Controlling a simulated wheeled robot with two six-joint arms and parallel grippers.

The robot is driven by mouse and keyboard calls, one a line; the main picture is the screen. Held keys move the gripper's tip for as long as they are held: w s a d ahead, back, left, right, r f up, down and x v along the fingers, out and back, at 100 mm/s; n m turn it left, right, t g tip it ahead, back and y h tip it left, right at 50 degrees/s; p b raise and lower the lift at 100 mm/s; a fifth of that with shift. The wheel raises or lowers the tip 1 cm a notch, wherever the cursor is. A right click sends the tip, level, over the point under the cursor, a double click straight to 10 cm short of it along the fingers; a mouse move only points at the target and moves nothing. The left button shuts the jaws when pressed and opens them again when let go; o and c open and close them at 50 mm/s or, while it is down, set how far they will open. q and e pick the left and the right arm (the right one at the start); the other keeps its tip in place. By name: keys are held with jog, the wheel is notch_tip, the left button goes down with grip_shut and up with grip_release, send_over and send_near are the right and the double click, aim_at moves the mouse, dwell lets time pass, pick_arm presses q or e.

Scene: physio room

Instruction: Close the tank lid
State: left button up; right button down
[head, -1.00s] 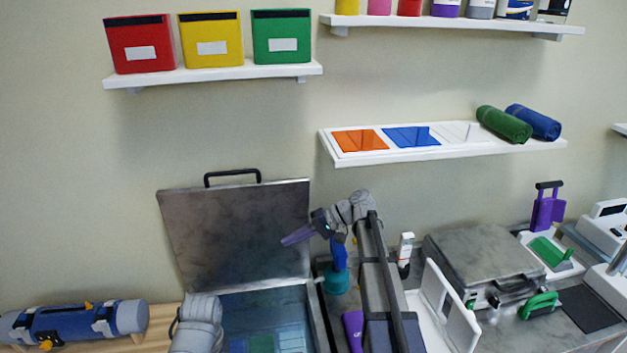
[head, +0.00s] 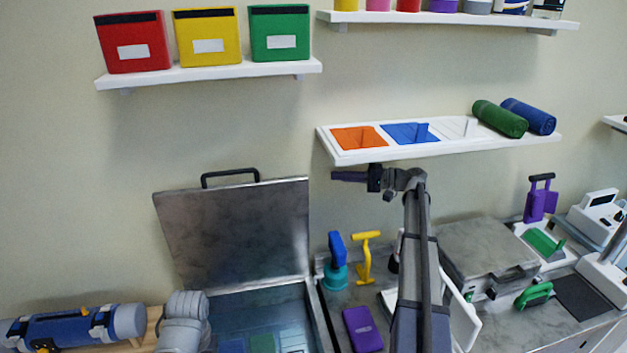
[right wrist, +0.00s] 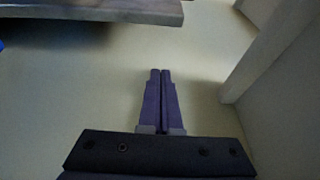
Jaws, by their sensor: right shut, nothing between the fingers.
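The tank (head: 313,318) stands at the bottom of the head view with water-blue contents. Its grey metallic lid (head: 235,235) stands open, close to upright, with a black handle (head: 230,175) on its top edge. My right gripper (head: 336,176) is to the right of the lid's top edge, pointing left, apart from it and just below the middle shelf. Its purple fingers are shut and empty in the right wrist view (right wrist: 160,72). A grey panel edge at the top left there looks like the lid (right wrist: 90,10). My left gripper is out of view.
The middle shelf (head: 350,157) is close above my right gripper. Right of the tank are a blue-and-teal item (head: 336,262), a yellow item (head: 365,257) and a purple block (head: 362,329). A grey case (head: 487,252) stands farther right. A blue roll (head: 75,327) lies left.

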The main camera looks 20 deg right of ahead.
aim_at(310, 174)
jog(key=x, duration=0.9)
jog(key=shift+a, duration=0.2)
jog(key=shift+s+a, duration=0.3)
jog(key=shift+s, duration=0.6)
jog(key=shift+s+a, duration=0.35)
jog(key=shift+s, duration=0.5)
jog(key=shift+a, duration=0.1)
